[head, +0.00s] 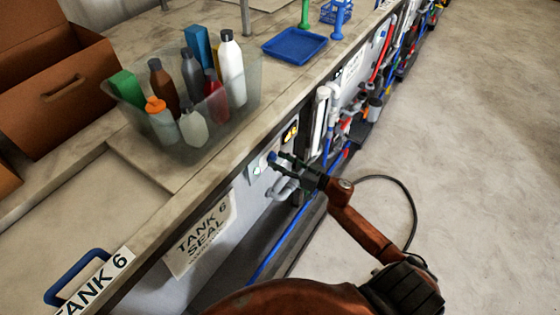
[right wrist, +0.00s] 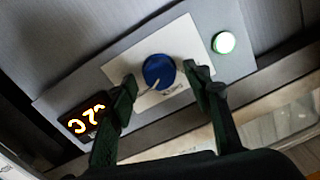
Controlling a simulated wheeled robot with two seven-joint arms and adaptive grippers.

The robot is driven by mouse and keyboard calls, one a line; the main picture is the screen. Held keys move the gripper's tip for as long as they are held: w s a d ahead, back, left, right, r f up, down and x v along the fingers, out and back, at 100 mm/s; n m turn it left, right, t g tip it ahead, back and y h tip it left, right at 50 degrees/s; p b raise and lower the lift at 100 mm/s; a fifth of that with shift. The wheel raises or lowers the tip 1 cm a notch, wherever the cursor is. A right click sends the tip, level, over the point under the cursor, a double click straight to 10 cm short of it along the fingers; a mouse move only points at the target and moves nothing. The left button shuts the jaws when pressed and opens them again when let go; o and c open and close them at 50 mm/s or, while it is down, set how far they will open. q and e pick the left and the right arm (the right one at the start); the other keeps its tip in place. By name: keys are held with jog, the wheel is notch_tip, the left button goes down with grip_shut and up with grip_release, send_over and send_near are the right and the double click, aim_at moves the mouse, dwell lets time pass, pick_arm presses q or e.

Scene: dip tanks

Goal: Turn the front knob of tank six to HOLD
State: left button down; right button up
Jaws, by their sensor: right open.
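A round blue knob (right wrist: 159,71) sits on a white plate on the grey front panel, seen in the right wrist view. A light pointer line runs from the knob; the small lettering on the plate is too blurred to read. In the head view the knob (head: 272,156) shows at the front of tank six, near the TANK 6 SEAL label (head: 203,234). My right gripper (head: 281,162) is open, with its fingertips on either side of the knob in the right wrist view (right wrist: 165,88). I cannot tell whether they touch it. My left gripper is not in view.
A lit display (right wrist: 87,121) and a glowing round light (right wrist: 224,42) flank the knob plate. A clear bin of bottles (head: 245,110) and a blue tray (head: 294,45) stand on the counter.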

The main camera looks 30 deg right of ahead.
jog(key=shift+c, duration=0.7)
jog(key=c, duration=1)
